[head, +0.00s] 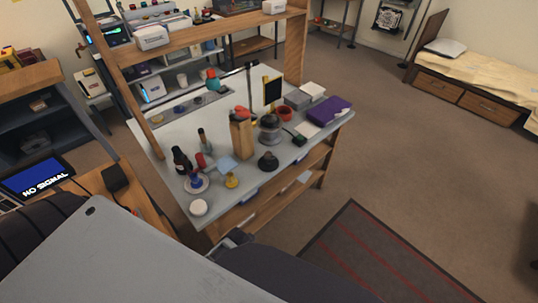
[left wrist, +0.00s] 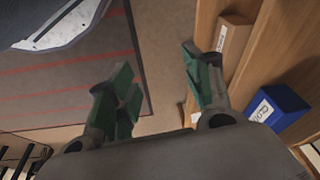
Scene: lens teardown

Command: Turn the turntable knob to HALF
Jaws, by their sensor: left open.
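On the workbench (head: 222,141) in the head view stands a grey round device (head: 270,131) on a disc-like base, near the bench's right half. It may be the turntable; its knob and any HALF mark are too small to tell. A dark domed piece (head: 268,162) sits in front of it, near the bench's front edge. My left gripper (left wrist: 158,68) shows in the left wrist view with its green fingers apart and nothing between them. It is over the floor beside wooden shelving, not touching the device. My right gripper is in neither view.
A wooden block (head: 241,138), dark bottle (head: 181,160), white round piece (head: 198,208) and purple box (head: 329,110) crowd the bench. In the left wrist view, a blue box (left wrist: 278,106) sits on the shelving near my gripper. A striped rug (head: 370,262) lies on open floor at right.

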